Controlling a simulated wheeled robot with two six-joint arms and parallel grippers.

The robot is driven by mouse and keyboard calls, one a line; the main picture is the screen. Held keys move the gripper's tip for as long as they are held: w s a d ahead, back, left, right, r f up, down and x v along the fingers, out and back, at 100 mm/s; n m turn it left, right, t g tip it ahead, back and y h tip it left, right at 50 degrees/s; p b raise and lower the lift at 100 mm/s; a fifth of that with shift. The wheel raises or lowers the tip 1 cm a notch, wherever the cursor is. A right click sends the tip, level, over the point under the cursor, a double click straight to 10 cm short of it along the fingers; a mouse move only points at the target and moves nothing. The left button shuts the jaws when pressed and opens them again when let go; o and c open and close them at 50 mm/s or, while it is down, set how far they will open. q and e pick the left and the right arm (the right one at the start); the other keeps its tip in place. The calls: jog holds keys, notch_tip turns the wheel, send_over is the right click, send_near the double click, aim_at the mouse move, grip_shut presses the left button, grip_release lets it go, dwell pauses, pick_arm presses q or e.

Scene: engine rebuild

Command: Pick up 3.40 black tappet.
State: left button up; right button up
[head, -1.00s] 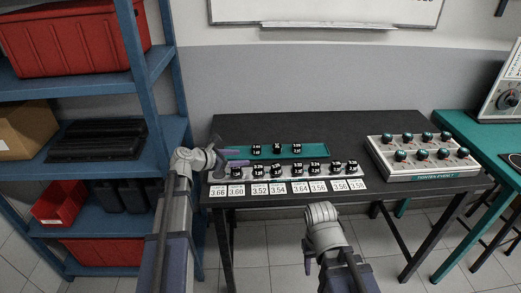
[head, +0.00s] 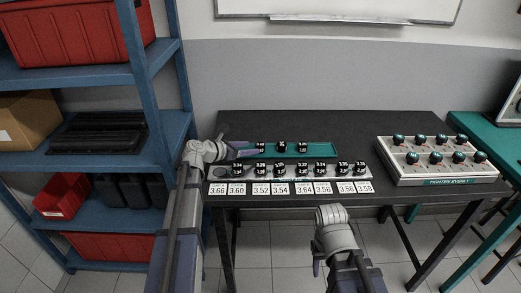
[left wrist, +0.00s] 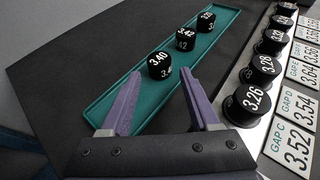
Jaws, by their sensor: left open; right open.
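The 3.40 black tappet (left wrist: 160,66) stands upright at the near end of a row in the green tray (left wrist: 110,104) in the left wrist view. It also shows in the head view (head: 261,148) at the left of the row. My left gripper (head: 247,152) is open above the tray's left end. In the left wrist view its purple fingers (left wrist: 160,74) spread towards the 3.40 tappet, one on each side, with nothing held. Whether they touch it I cannot tell. My right gripper (head: 317,264) hangs in front of the table; its fingers are mostly hidden.
The 3.42 tappet (left wrist: 186,40) and one more tappet (left wrist: 206,21) stand behind in the tray. A metal rail (left wrist: 240,112) with several tappets runs alongside, with number cards (left wrist: 290,145) before it. A control box (head: 437,160) stands at right; blue shelves (head: 160,140) at left.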

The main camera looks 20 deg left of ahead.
aim_at(257, 146)
pick_arm(q)
jog(key=b+x, duration=0.2)
jog(key=x, duration=0.3)
jog(key=shift+a+f, duration=0.15)
jog(key=shift+f, duration=0.05)
grip_shut()
dwell(0.3)
